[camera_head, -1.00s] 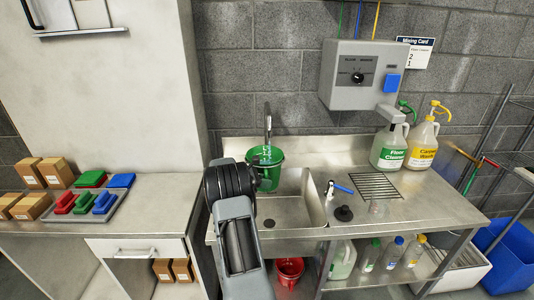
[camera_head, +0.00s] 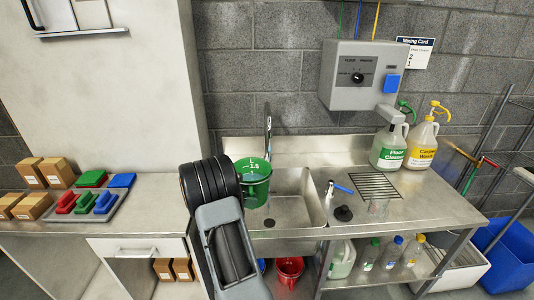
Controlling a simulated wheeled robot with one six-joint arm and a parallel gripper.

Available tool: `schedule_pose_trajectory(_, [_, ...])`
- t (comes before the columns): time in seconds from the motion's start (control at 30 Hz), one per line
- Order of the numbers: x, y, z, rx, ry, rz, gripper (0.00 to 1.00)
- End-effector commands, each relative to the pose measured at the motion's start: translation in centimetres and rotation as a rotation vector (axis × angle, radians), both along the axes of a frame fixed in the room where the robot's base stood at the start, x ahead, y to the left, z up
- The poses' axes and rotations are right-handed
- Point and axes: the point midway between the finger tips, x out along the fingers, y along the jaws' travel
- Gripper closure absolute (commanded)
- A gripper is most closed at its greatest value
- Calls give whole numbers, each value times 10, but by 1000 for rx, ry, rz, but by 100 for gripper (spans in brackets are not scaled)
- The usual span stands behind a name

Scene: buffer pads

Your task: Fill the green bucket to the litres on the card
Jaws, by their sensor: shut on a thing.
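The green bucket (camera_head: 254,190) is upright at the left end of the sink (camera_head: 290,207), with white level marks on its inner wall, one reading about 1.5. The tap (camera_head: 268,138) stands just behind it. My gripper (camera_head: 238,183) is at the bucket's left side, shut on it; my black wrist hides the fingers. I cannot tell whether the bucket's base touches anything. The mixing card (camera_head: 416,54) on the wall shows a 2 above a 1; its smaller words are too small to read.
A grey dispenser box (camera_head: 358,77) with a dial hangs on the wall. The floor cleaner jug (camera_head: 390,148) and a yellow-labelled jug (camera_head: 422,143) stand at the right back. A red bucket (camera_head: 289,271) sits below.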

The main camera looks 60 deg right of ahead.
Motion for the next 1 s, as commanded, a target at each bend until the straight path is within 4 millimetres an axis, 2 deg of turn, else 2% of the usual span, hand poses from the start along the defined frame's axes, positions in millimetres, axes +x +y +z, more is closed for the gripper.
schedule_pose_trajectory(0.47, [0, 1, 3, -6, -4, 0, 100])
schedule_pose_trajectory(0.57, [-3, 7, 3, -5, -3, 1, 100])
schedule_pose_trajectory(1.0, [-31, 58, 4, -5, -2, 2, 100])
